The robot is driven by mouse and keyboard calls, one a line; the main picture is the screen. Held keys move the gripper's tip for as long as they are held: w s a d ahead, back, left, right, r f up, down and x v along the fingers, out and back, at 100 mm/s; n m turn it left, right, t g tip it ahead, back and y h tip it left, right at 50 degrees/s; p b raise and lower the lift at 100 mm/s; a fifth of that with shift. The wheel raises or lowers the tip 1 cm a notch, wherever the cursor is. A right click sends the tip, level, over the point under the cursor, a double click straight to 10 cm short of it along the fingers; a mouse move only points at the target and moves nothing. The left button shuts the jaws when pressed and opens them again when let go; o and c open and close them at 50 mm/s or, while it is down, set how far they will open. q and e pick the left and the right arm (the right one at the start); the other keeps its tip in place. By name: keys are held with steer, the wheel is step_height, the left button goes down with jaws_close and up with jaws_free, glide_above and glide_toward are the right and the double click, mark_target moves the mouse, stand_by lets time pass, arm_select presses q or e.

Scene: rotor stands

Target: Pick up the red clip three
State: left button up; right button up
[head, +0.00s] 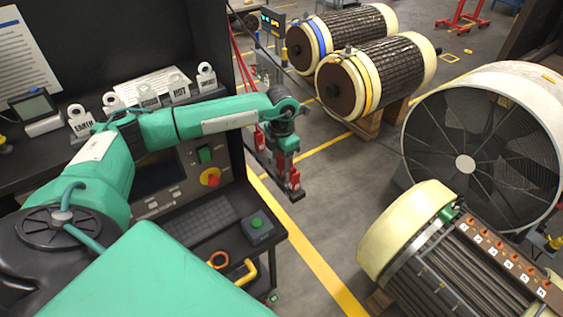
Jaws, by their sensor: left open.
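Several small red-orange clips (500,246) sit in a row along a brown strip on top of the rotor (425,262) at the lower right. White number labels lie beside them. The digits are too small to read surely, so I cannot tell which clip is three. My left gripper (277,160) hangs from the green arm near the middle of the view, over the right edge of the console. My right gripper is out of view.
A dark console with a keyboard (203,222), red stop button (210,177) and green button box (257,226) stands at left. White padlock-shaped tags (179,90) line its shelf. A large fan (482,145) stands behind the rotor. Two dark rotors (376,75) lie farther back. Floor between is clear.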

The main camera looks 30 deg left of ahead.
arm_select(q)
step_height(320, 180, down, 2)
steer(key=shift+p, duration=0.35)
steer(key=shift+f, duration=0.25)
jaws_close()
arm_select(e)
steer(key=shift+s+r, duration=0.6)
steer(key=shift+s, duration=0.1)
arm_select(q)
steer(key=shift+r, duration=0.1)
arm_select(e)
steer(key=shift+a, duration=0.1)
arm_select(q)
steer(key=shift+r+b, duration=0.3)
steer(key=shift+r, duration=0.1)
step_height(320, 180, up, 19)
steer(key=b, duration=0.6)
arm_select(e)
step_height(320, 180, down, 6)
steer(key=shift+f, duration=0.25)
